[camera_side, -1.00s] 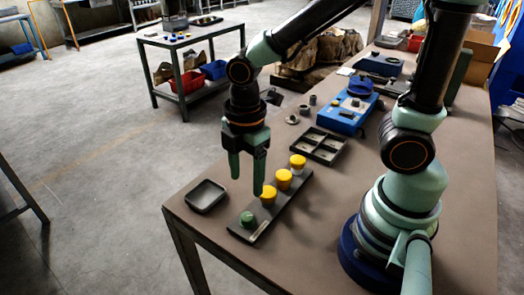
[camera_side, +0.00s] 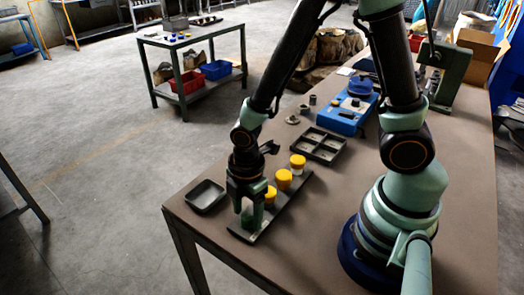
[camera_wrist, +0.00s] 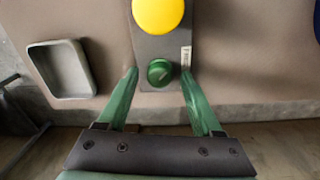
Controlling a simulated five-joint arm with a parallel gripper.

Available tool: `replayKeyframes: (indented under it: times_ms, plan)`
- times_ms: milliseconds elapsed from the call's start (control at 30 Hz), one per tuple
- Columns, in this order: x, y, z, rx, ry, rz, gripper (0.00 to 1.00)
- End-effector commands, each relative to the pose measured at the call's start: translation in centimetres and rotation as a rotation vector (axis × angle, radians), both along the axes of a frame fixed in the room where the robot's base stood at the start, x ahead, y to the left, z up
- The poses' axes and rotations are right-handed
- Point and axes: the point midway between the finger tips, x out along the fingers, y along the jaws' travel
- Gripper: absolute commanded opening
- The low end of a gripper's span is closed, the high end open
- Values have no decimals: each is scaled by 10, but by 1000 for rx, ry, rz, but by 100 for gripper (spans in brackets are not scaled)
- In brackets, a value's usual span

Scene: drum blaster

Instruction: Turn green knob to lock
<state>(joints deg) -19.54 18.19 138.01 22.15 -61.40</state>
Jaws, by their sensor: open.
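The green knob (camera_wrist: 160,72) is round, with a small pale mark on its top. It sits at the near end of a dark strip panel (camera_wrist: 150,45), below a yellow cap (camera_wrist: 158,14) in the wrist view. My gripper (camera_wrist: 159,74) is open, with one green fingertip on each side of the knob and gaps between fingers and knob. In the side view my gripper (camera_side: 251,217) points down over the near end of the panel and hides most of the knob. I cannot tell exactly how high the fingertips are.
Several yellow-topped caps (camera_side: 284,180) stand in a row along the panel. A dark empty tray (camera_side: 205,196) lies left of it, near the table edge. A compartment tray (camera_side: 318,146) and a blue box (camera_side: 345,115) are farther back.

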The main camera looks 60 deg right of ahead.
Motion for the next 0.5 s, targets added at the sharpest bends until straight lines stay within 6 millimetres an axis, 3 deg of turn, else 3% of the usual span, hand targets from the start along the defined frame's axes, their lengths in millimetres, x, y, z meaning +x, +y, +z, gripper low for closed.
replayKeyframes:
  times_ms: [267,300,467,500]
  plan:
    - [0,0,-1,1,-1,0,67]
    - [0,0,-1,1,-1,0,63]
    - [0,0,-1,1,-1,0,2]
    - [0,0,-1,1,-1,0,0]
